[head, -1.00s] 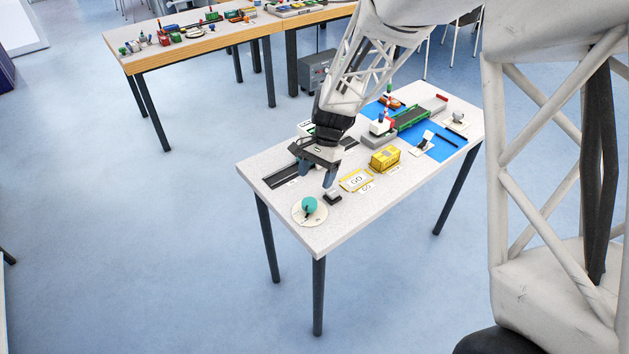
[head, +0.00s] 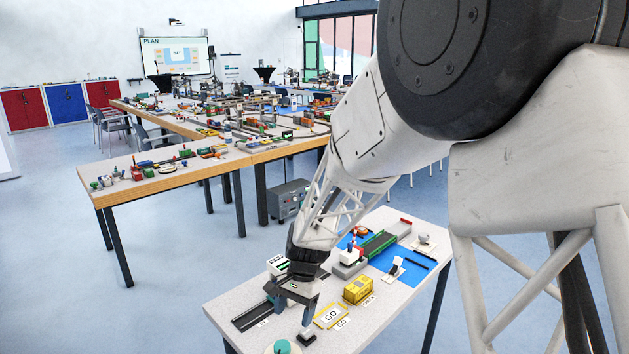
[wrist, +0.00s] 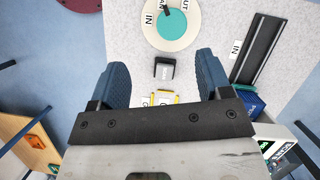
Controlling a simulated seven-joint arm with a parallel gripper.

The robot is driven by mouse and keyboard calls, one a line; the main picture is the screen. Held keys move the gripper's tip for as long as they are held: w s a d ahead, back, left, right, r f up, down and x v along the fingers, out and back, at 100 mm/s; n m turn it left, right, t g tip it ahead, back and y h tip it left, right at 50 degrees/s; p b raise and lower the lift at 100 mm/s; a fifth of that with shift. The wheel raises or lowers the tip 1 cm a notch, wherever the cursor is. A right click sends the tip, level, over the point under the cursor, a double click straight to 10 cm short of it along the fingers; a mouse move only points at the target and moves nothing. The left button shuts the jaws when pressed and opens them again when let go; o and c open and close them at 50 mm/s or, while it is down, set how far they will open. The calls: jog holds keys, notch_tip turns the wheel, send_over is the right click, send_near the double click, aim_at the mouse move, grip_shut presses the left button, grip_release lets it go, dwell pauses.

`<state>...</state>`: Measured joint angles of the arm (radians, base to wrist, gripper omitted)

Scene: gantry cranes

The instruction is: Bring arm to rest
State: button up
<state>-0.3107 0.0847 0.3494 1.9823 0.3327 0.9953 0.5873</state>
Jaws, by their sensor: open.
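My gripper (head: 295,308) hangs over the near left part of the small white table (head: 385,320). In the wrist view its two blue fingers (wrist: 163,85) are spread wide with nothing between them. A small dark block with a light top (head: 306,336) stands on the table just beyond the fingertips; it also shows in the wrist view (wrist: 164,71). My arm is bent downward from the upper right in the head view.
A round cream disc with a teal knob (head: 282,347) lies near the front corner. A yellow container (head: 357,290), a GO card (head: 331,316), a black track (head: 252,316) and a blue mat (head: 415,277) lie around. Longer tables (head: 170,183) with models stand behind.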

jog(key=s+d+r+n+t+h, duration=0.1)
jog(key=s+d+r+n+t, duration=0.3)
jog(key=s+d+r, duration=1.4)
jog(key=s+d+t, duration=0.1)
jog(key=s+d, duration=0.2)
jog(key=s, duration=0.2)
jog(key=s+d+r+n+t+h, duration=0.1)
jog(key=s+d, duration=0.2)
jog(key=s, duration=0.2)
jog(key=shift+s, duration=0.25)
